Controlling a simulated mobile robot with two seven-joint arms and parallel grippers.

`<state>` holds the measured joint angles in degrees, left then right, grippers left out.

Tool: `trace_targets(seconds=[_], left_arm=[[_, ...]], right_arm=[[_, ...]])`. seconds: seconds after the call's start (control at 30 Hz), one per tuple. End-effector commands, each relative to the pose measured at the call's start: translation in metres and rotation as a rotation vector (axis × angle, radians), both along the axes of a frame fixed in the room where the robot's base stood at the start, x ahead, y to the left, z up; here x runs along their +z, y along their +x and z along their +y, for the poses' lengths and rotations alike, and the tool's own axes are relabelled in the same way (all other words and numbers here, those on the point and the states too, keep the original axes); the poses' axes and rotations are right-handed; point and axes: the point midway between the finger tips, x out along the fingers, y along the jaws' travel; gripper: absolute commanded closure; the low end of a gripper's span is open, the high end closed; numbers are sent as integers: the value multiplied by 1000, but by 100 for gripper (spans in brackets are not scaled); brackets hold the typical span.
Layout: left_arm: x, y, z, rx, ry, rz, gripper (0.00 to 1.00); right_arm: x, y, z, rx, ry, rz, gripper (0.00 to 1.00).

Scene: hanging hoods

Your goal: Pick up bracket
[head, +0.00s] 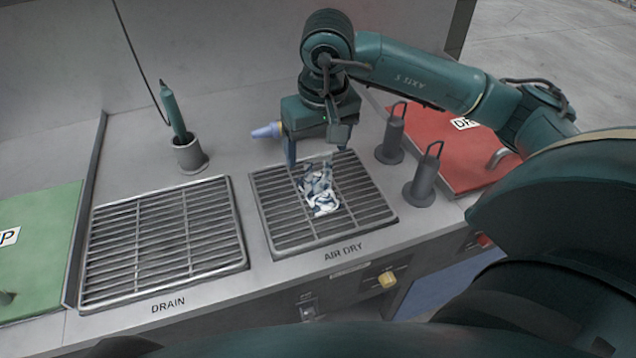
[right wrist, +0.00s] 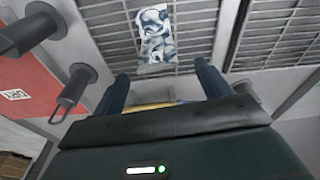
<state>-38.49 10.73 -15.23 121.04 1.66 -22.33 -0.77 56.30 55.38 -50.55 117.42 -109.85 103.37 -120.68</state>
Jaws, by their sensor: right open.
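The bracket (head: 319,188), a blue-and-white patterned piece, lies on the AIR DRY grate (head: 276,235) in the head view. It also shows in the right wrist view (right wrist: 155,38), ahead of the fingertips. My right gripper (head: 318,160) is over the back part of that grate, just behind the bracket. Its two fingers (right wrist: 163,78) are spread apart with nothing between them, and the bracket lies beyond them. I cannot tell the exact height of the fingertips above the grate. My left gripper is not in the frames.
The DRAIN grate (head: 165,240) is empty. A green lid (head: 45,235) is at left and a red lid (head: 455,150) at right. Two dark handled cylinders (head: 424,180) stand beside the AIR DRY grate. A green tool (head: 172,110) stands in a grey cup (head: 190,157). A blue nozzle (head: 265,131) is behind the grate.

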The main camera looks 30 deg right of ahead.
Motion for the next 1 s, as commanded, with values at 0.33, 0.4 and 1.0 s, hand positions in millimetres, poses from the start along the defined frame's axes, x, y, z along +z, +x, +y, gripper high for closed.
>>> trace_targets(seconds=[0.33, 0.4, 1.0], left_arm=[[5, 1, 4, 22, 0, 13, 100], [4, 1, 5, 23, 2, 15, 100], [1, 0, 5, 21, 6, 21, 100]], right_arm=[[-40, 3, -4, 0, 1, 5, 24], [-48, 5, -4, 0, 2, 3, 24], [-54, 6, -4, 0, 2, 0, 47]])
